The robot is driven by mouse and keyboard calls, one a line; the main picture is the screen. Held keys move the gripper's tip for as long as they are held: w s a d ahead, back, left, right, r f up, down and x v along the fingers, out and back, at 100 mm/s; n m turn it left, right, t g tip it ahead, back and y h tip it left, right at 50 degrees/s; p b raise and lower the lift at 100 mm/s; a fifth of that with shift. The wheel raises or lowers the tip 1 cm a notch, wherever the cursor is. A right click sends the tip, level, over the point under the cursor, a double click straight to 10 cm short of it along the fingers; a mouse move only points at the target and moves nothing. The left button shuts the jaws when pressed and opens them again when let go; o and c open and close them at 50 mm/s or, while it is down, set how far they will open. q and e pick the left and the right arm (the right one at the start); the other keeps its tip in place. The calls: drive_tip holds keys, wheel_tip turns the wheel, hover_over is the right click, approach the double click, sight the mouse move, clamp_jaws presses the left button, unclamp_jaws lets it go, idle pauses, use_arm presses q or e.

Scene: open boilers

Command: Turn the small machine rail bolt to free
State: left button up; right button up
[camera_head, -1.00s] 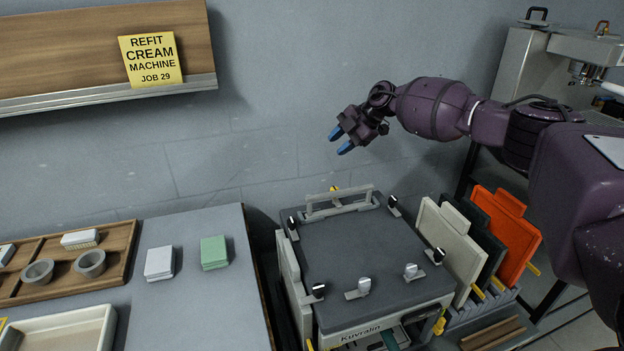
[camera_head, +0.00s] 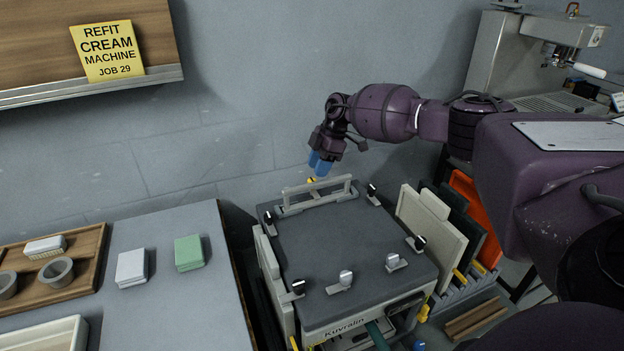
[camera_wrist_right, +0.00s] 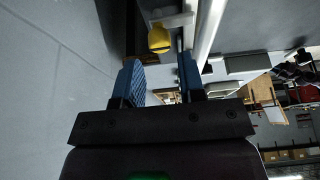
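The small machine (camera_head: 345,245) has a dark grey top and a "Kuvralin" label on its front. A pale grey rail (camera_head: 318,194) stands along the back edge of its top. A small yellow knob (camera_head: 311,180), which looks like the rail bolt's head, shows just behind the rail. My right gripper (camera_head: 320,164) is above and behind the rail, pointing down, close to the knob. In the right wrist view my gripper (camera_wrist_right: 161,78) is open and empty, and the yellow knob (camera_wrist_right: 159,39) shows beyond and between its blue fingertips. I cannot tell how the bolt is turned. My left gripper is not in view.
Several black and silver latches, such as one silver latch (camera_head: 345,279), sit around the machine's top. Cream (camera_head: 430,238), dark and orange panels (camera_head: 484,250) stand in a rack at the right. A grey table (camera_head: 185,300) is at the left. The wall is close behind.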

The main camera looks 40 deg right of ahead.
sight(312, 180)
drive_tip(key=shift+x, duration=2.1)
drive_tip(key=shift+b, duration=0.3)
drive_tip(key=c, duration=0.6)
